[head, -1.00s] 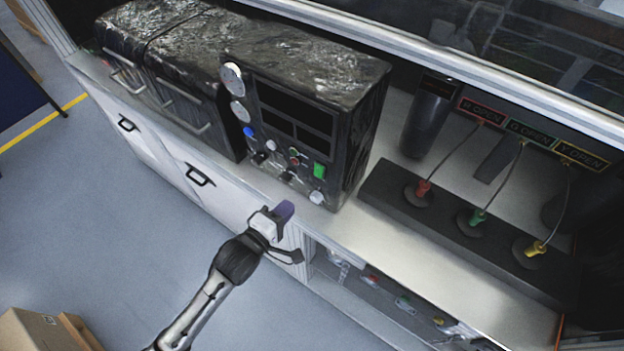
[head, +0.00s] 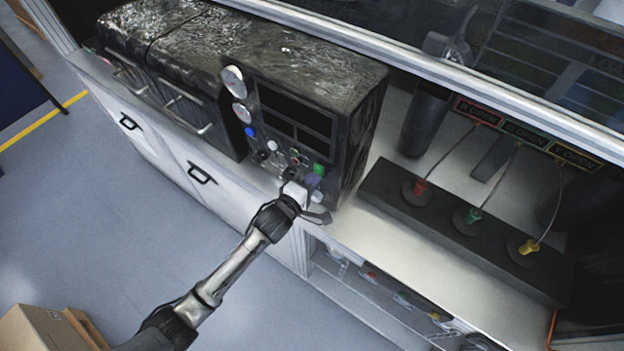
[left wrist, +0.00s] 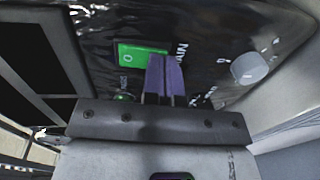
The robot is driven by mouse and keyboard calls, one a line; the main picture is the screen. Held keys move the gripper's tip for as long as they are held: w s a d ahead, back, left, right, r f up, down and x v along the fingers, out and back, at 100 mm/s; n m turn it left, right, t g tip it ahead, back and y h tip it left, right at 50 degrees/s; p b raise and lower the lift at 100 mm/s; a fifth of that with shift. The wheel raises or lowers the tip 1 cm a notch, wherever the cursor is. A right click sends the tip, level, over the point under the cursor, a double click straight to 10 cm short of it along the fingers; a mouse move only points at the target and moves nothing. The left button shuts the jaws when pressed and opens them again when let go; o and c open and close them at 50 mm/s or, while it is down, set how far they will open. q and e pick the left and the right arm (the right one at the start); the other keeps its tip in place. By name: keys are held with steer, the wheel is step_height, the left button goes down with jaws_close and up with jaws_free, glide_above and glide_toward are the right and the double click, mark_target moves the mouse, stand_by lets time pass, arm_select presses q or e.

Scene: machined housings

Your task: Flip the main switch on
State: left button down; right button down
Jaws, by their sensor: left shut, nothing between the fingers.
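The main switch is a green rocker (head: 319,169) on the lower right of the black control panel's front. In the left wrist view the green switch (left wrist: 137,54) shows a white "0" mark, with part of the label "MAIN" beside it. My left gripper (head: 314,181) is shut and empty, its purple fingertips just below the switch in the head view. In the left wrist view the purple fingers (left wrist: 165,72) are together and overlap the switch's right edge. I cannot tell whether they touch it. My right gripper is not in view.
The black control box (head: 310,75) carries gauges, knobs and dark screens. A white knob (left wrist: 249,68) lies right of the switch in the wrist view. A black block (head: 390,205) with red, green and yellow plugs stands on the counter at right.

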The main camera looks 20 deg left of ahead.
arm_select(q)
steer(key=shift+f, duration=0.1)
steer(key=shift+w+b, duration=0.15)
steer(key=shift+b, duration=0.3)
steer(key=f+v, duration=0.3)
steer(key=v, duration=1)
steer(key=shift+s, duration=0.5)
steer(key=shift+f, duration=0.1)
